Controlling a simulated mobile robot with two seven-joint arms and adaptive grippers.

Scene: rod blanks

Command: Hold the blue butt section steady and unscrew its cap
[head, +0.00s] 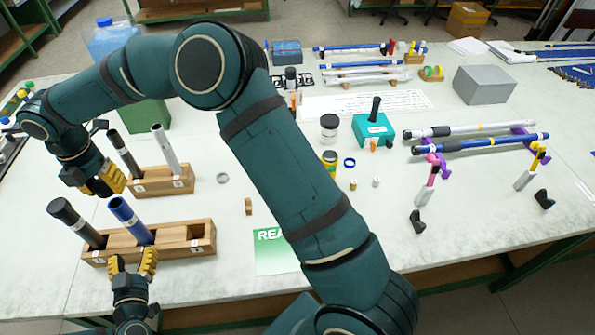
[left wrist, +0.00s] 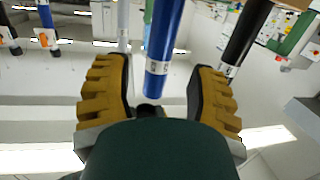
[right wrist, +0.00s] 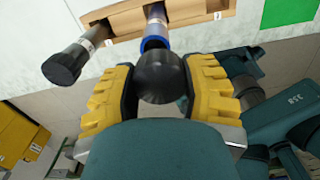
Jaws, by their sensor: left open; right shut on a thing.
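The blue butt section (head: 131,219) leans in the front wooden rack (head: 203,240), its upper end open and uncapped. It also shows in the left wrist view (left wrist: 163,40), between the spread fingers but apart from them. My left gripper (head: 133,262) is open, low at the rack's front. My right gripper (head: 104,184) is just above the section's upper end, shut on the black cap. In the right wrist view the round black cap (right wrist: 160,76) sits between the fingers. The section's blue rim (right wrist: 152,43) shows behind it; the cap looks off the section.
A dark section with a black cap (head: 62,209) stands left in the same rack. A second rack (head: 150,187) behind holds two more sections. A small wooden block (head: 248,206) and a green card (head: 272,250) lie right of the racks. My right arm crosses the table's middle.

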